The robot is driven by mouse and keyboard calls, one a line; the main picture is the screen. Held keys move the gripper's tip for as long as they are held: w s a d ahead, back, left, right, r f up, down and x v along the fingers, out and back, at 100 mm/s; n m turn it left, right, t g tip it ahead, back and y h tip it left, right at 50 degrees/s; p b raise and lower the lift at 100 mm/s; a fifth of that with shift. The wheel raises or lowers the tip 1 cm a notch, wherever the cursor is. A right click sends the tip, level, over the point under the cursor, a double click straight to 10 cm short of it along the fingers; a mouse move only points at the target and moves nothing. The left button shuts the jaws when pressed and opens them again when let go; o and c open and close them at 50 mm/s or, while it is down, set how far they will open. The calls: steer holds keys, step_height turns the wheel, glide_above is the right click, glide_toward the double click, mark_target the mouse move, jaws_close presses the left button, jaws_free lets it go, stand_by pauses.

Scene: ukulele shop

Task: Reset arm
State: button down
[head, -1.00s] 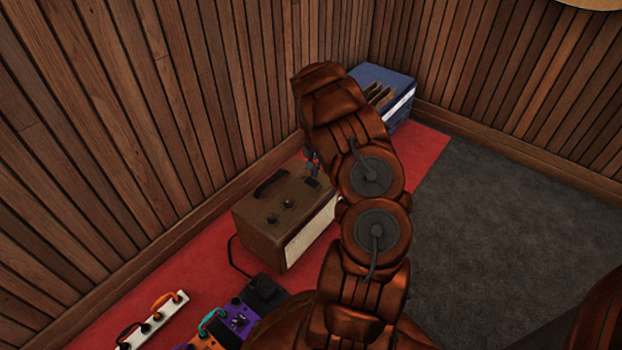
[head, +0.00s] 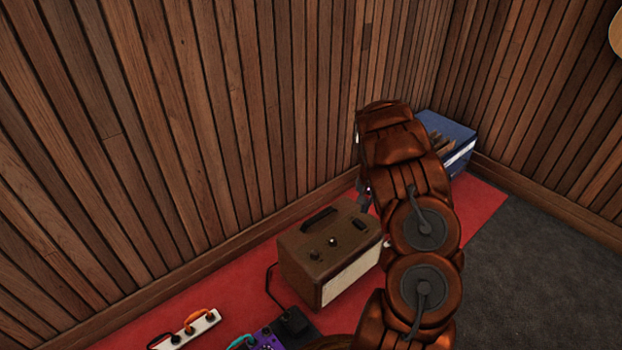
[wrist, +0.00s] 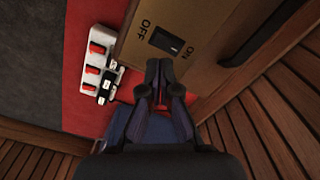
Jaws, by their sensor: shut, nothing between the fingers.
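My arm (head: 410,200) reaches up and away over the right side of a brown amplifier (head: 310,246) in the head view. My gripper (wrist: 165,68) shows in the wrist view, its dark fingers together and empty. The fingertips are just below a black rocker switch (wrist: 172,43) on the amplifier's tan panel, between the words OFF and ON. I cannot tell whether they touch the panel. In the head view the gripper is mostly hidden behind my arm.
A blue crate (head: 440,127) stands in the corner behind my arm. A red mat (head: 232,275) runs along the wooden wall (head: 200,120). A white power strip (head: 188,331) and a purple pedal (head: 262,342) lie at the front. Grey floor (head: 520,270) is clear at right.

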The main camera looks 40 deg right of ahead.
steer(key=s+a+r+n+p, duration=0.15)
steer(key=a+r+p, duration=0.45)
steer(key=r, duration=0.7)
steer(key=s+a+r+n+g+p, duration=0.1)
steer(key=s+a+r+p, duration=0.2)
steer(key=a+r+p, duration=0.7)
steer(key=s+a+r+n+p, duration=0.1)
steer(key=s+a+r+p, duration=0.15)
steer(key=r, duration=1.35)
steer(key=s+a+r+n+p, duration=0.7)
steer(key=s+a+r+p, duration=1.3)
steer(key=r, duration=0.5)
steer(key=s+a, duration=0.2)
steer(key=s, duration=0.1)
steer(key=shift+a+r+g+p, duration=0.3)
steer(key=shift+a+r+g, duration=0.05)
steer(key=shift+g, duration=0.05)
